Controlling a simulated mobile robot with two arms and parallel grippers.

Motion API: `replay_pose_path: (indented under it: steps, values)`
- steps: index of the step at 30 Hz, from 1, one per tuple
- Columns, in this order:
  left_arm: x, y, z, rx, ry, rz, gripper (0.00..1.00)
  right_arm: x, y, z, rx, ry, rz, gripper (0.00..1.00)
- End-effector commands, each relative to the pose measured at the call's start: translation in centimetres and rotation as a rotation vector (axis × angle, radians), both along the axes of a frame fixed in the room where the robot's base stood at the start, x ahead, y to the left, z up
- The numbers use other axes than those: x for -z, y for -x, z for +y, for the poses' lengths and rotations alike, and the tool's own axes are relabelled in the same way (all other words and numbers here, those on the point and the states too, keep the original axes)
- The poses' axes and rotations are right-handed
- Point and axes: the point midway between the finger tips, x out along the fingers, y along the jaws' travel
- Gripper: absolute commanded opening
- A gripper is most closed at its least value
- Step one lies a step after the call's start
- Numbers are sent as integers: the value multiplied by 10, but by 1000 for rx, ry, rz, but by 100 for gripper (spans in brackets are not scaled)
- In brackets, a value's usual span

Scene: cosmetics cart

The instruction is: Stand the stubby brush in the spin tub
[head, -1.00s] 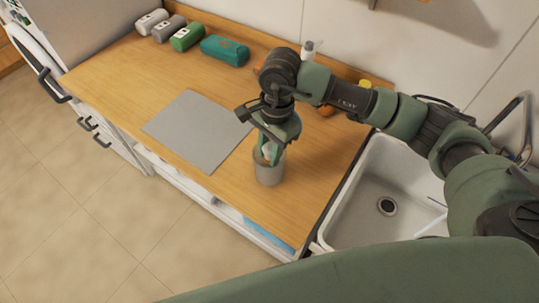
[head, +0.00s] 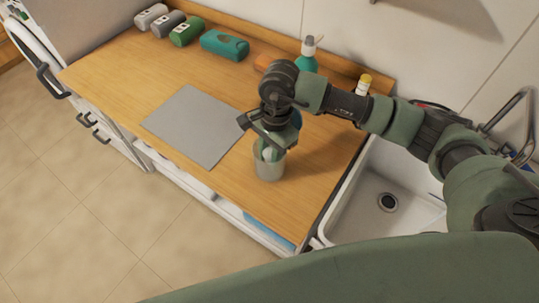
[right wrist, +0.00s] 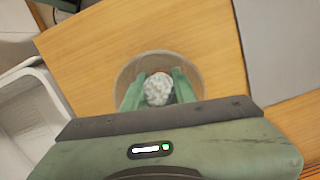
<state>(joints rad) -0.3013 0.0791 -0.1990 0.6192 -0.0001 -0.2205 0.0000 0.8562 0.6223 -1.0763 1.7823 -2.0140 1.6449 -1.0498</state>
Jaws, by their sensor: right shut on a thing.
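The spin tub (head: 270,172) is a grey, translucent round cup standing on the wooden counter, to the right of a grey mat. Its round rim (right wrist: 120,82) also shows in the right wrist view. My right gripper (head: 267,154) points down into the tub's mouth. In the right wrist view its two green fingers (right wrist: 158,92) are shut on the stubby brush (right wrist: 158,88), whose pale speckled tuft faces the camera. The brush is inside the rim; whether its lower end touches the tub floor is hidden. My left gripper is not in view.
The grey mat (head: 195,125) lies flat and empty. A teal box (head: 225,45) and several rolls (head: 187,32) line the back. A teal pump bottle (head: 307,58) and a yellow-capped bottle (head: 364,82) stand behind my arm. The sink (head: 360,215) is at right.

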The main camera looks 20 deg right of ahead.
Motion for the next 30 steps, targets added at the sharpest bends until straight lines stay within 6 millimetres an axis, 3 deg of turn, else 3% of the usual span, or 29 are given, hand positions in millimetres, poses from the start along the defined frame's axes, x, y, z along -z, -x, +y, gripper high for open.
replay_pose_path:
  steps: [3,4,5,16,22,24,30]
  values:
    - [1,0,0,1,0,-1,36,1,0,0,0,0,0,0]
    - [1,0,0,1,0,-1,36,1,0,0,0,0,0,30]
    - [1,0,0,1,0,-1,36,1,0,0,0,0,0,36]
    - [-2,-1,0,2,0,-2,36,-2,0,0,0,-1,0,36]
    - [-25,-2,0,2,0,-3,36,-20,1,0,1,-1,3,36]
    - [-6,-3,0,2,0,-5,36,-25,-3,-2,0,-2,-6,36]
    - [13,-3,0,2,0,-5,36,-70,-5,-6,0,-1,-8,36]
